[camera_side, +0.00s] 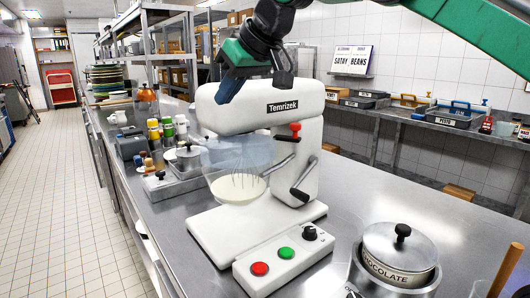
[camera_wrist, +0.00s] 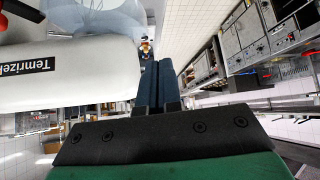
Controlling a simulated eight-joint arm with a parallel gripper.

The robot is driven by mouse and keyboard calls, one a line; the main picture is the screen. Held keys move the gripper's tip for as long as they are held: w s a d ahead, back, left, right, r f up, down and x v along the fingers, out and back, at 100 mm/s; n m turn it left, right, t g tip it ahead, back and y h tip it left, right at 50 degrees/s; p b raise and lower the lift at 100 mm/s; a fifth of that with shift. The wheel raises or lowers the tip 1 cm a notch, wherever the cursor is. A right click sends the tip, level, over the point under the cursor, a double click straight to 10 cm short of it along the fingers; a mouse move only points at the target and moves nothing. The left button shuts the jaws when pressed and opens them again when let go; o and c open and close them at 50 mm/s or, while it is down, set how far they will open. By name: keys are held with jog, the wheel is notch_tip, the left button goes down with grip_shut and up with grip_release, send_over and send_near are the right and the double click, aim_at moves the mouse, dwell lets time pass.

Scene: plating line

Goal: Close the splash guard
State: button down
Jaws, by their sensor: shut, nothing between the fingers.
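The white mixer (camera_side: 270,110), marked "Temrizek", stands on the steel counter. I cannot tell how far round the guard is turned. My gripper (camera_side: 222,99) is shut and empty, pointing down in front of the mixer head, above the guard. In the wrist view the blue fingers (camera_wrist: 158,68) lie together beside the white head (camera_wrist: 75,75), with the clear guard (camera_wrist: 105,18) beyond them at the top left.
A control box (camera_side: 283,262) with red and green buttons sits at the mixer's foot. A lidded pot marked chocolate (camera_side: 400,255) stands front right. Small jars (camera_side: 168,130) and a lidded container (camera_side: 188,158) stand left of the mixer.

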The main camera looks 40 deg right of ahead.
jog(key=s+d+f+m, duration=0.1)
jog(key=s+d+f, duration=0.2)
jog(key=s+f, duration=0.2)
jog(key=s+d+f+h, duration=0.1)
jog(key=s+d+f, duration=0.2)
jog(key=f, duration=0.6)
jog(key=s+d+f+m+g, duration=0.1)
jog(key=s+d+f, duration=0.2)
jog(key=s+f, duration=0.3)
jog(key=shift+s+d+f+m+h, duration=0.2)
jog(key=shift+s+f+m+h, duration=0.15)
jog(key=shift+f, duration=0.4)
